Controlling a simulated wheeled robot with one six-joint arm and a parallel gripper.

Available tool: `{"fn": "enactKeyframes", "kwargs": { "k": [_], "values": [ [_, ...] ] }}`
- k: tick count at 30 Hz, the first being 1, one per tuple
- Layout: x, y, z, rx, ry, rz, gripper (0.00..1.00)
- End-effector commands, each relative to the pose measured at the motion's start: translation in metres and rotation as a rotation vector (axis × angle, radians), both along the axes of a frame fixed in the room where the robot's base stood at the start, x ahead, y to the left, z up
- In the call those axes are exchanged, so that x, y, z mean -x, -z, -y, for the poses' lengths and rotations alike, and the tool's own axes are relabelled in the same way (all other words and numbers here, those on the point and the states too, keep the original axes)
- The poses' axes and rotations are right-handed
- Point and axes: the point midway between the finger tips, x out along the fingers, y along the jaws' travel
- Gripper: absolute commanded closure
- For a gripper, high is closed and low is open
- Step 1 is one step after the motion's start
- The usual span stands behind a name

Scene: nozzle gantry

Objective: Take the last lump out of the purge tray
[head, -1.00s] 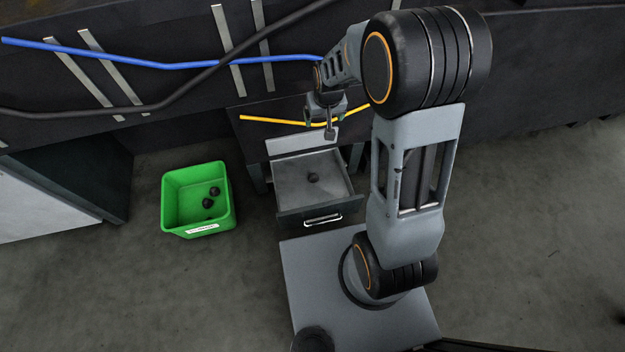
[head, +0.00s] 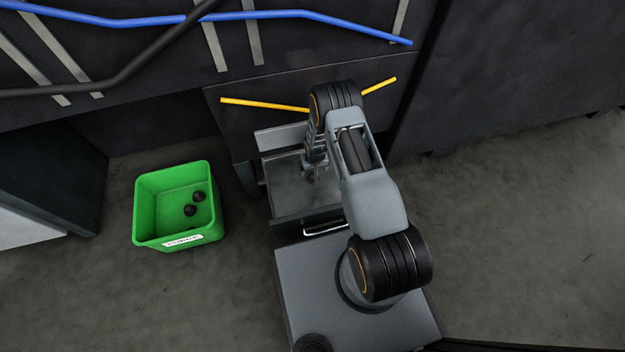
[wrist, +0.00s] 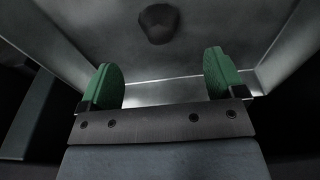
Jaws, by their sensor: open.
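The purge tray (head: 287,187) is a grey metal drawer, pulled open below the dark gantry. In the wrist view the last lump (wrist: 159,23) is a dark, rounded piece on the tray floor (wrist: 215,25). It lies beyond my fingertips, roughly centred between them and apart from them. In the head view my arm hides the lump. My gripper (wrist: 164,78) is open and empty, with its green finger pads apart. In the head view my gripper (head: 316,176) is over the tray, partly hidden by my arm.
A green bin (head: 150,215) stands on the floor left of the tray, with two dark lumps (head: 194,204) in it. A yellow hose (head: 262,104) and a blue hose (head: 250,15) run above the tray. Open floor lies at the right.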

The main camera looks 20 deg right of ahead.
Motion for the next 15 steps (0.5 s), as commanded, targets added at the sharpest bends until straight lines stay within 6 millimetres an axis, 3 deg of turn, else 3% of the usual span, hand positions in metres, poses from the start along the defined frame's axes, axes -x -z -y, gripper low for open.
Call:
{"fn": "enactKeyframes", "kwargs": {
  "k": [1, 6, 15],
  "values": [
    [0.0, 0.013, 0.0, 0.0, 0.0, -0.001, 0.11],
    [-0.004, 0.032, 0.0, 0.0, -0.001, -0.001, 0.11],
    [-0.005, 0.044, -0.002, 0.0, -0.003, -0.001, 0.11]
  ]
}}
